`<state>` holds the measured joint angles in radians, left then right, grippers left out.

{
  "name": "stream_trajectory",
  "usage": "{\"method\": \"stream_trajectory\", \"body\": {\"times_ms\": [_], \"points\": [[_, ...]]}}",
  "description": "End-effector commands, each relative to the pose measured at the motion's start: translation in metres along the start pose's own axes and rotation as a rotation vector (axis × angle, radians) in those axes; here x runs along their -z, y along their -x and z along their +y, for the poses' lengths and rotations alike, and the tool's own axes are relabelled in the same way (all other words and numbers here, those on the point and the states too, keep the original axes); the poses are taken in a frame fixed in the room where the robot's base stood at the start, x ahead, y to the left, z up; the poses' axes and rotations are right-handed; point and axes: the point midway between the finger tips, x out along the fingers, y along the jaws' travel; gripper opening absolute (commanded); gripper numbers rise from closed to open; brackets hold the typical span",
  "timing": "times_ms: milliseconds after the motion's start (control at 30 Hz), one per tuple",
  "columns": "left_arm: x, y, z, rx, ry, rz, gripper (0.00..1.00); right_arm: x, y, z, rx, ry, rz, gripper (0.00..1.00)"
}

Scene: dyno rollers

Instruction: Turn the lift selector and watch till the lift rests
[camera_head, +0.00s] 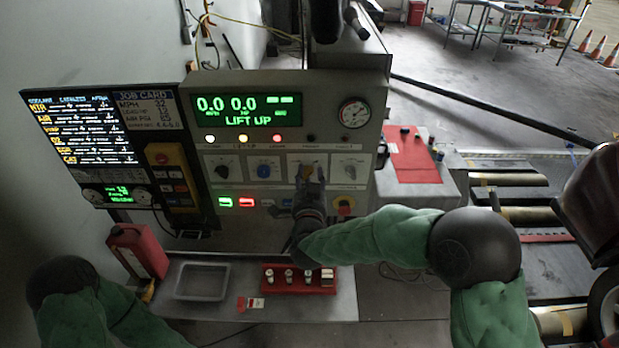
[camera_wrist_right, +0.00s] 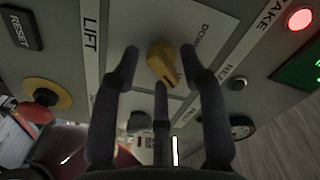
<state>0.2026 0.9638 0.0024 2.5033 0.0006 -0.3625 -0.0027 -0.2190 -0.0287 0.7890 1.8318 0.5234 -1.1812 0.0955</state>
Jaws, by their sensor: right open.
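The lift selector is a yellow knob (camera_wrist_right: 163,62) on a pale plate beside the LIFT label in the right wrist view. In the head view it is mostly hidden behind my right gripper (camera_head: 309,185). My right gripper (camera_wrist_right: 159,72) is open, its fingers spread around the knob from the near side; I cannot tell whether they touch it. The green display (camera_head: 245,110) reads 0.0, 0.0 and LIFT UP. The lift rollers (camera_head: 530,215) lie at the right, partly hidden by my arm and a dark red vehicle. My left gripper is out of view; only its arm shows.
A blue selector (camera_head: 263,168) sits left of my right gripper, and a red stop button (camera_head: 344,204) below right. A red rack of small parts (camera_head: 300,278) and a grey tray (camera_head: 202,281) rest on the shelf below. A red can (camera_head: 138,250) stands at left.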

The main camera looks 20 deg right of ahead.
Motion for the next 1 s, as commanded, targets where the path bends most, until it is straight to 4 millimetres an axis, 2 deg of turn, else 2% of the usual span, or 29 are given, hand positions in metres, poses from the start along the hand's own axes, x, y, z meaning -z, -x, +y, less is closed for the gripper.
{"method": "stream_trajectory", "body": {"times_ms": [100,267,667,1000], "points": [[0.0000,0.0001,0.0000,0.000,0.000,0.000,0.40,0.0000,0.0002,-0.0001,0.000,0.000,0.000,0.44],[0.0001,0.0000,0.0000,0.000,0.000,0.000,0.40,-0.0001,0.0004,0.0001,0.000,0.000,0.000,0.00],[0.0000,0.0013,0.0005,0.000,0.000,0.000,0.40,-0.0004,0.0007,0.0012,-0.004,0.043,-0.001,0.00],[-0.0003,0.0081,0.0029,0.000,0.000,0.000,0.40,0.0009,0.0008,0.0005,-0.006,0.271,-0.002,0.00]]}}
